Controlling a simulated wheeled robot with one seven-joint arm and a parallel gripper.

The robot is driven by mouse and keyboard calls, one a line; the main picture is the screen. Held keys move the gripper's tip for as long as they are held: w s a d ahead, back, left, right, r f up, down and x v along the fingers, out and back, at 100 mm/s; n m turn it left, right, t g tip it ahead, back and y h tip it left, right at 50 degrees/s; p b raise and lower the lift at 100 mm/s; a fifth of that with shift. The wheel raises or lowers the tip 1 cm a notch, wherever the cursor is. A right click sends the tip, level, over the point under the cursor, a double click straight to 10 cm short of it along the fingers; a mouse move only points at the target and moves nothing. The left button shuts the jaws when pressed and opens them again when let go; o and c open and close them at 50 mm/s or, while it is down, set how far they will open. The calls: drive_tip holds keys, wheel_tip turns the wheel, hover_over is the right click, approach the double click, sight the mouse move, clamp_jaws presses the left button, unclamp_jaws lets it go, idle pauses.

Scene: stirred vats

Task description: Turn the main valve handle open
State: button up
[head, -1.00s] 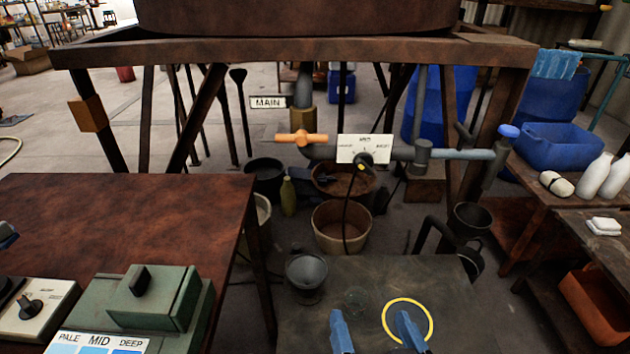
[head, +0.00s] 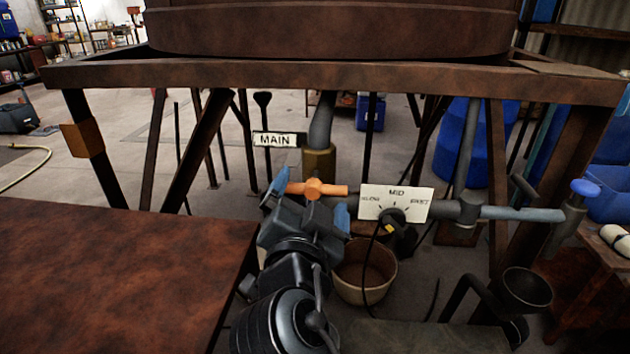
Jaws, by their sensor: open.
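The main valve handle (head: 330,189) is an orange crossbar on the pipe beneath the vat frame. It lies level, running left to right. A white sign reading MAIN (head: 277,139) hangs just above and left of it. My gripper (head: 308,198) is open, with one blue-tipped finger near the handle's left end and the other near its right end. The handle shows between the fingers. I cannot tell whether the fingers touch it. The gripper body hides part of the pipe below the handle.
Right of the handle is a white dial plate (head: 396,203) marked MID, with a black knob. A grey pipe (head: 510,212) runs right to a blue-capped valve (head: 584,188). A tan bucket (head: 364,272) stands below. A rusty table (head: 120,275) fills the lower left; the frame beam (head: 330,77) crosses above.

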sight(312, 194)
drive_tip(key=shift+w, duration=2.1)
drive_tip(key=shift+c, duration=0.2)
clamp_jaws()
